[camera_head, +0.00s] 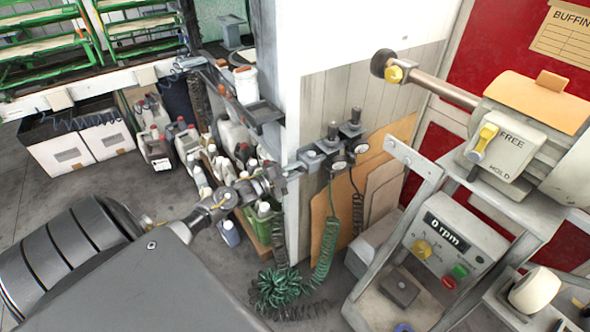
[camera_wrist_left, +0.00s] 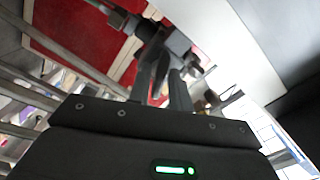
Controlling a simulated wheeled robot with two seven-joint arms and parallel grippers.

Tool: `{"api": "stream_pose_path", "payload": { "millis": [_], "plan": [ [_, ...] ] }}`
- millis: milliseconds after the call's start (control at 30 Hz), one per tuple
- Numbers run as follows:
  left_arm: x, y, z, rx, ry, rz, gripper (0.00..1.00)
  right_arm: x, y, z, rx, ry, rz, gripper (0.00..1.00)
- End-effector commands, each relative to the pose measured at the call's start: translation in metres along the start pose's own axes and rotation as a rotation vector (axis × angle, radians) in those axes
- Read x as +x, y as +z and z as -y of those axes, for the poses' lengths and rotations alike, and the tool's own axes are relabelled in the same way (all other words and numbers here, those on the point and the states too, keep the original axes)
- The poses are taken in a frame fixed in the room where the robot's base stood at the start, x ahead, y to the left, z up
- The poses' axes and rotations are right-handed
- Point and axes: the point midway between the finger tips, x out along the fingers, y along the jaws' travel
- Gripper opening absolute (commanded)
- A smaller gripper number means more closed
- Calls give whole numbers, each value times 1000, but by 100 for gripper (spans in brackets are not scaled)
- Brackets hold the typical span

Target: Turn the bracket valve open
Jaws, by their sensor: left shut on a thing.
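The bracket valve (camera_head: 310,158) is a grey metal fitting on a bracket at the corner of the white wall, with gauges and coiled hoses beside it. My left gripper (camera_head: 268,182) reaches it from the left and is shut on its near end. In the left wrist view the two dark fingers of my left gripper (camera_wrist_left: 165,88) close at a grey blocky part of the valve (camera_wrist_left: 178,42). The fingers hide part of what they hold, and I cannot tell how far the valve is turned. My right gripper is not in view.
A buffing machine (camera_head: 500,150) and a control panel (camera_head: 445,245) reading 0 rpm stand at the right. Green coiled hose (camera_head: 285,288) hangs to the floor below the valve. Bottles and cans (camera_head: 215,155) crowd the floor behind the arm. The white wall (camera_head: 340,35) rises close by.

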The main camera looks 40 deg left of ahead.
Motion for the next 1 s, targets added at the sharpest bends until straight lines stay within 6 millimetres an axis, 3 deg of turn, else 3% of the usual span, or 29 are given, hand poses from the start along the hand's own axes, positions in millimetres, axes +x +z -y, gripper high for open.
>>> {"api": "stream_pose_path", "payload": {
  "millis": [1000],
  "plan": [
    [0,0,1,-931,-1,2,0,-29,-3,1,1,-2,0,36]
  ]
}}
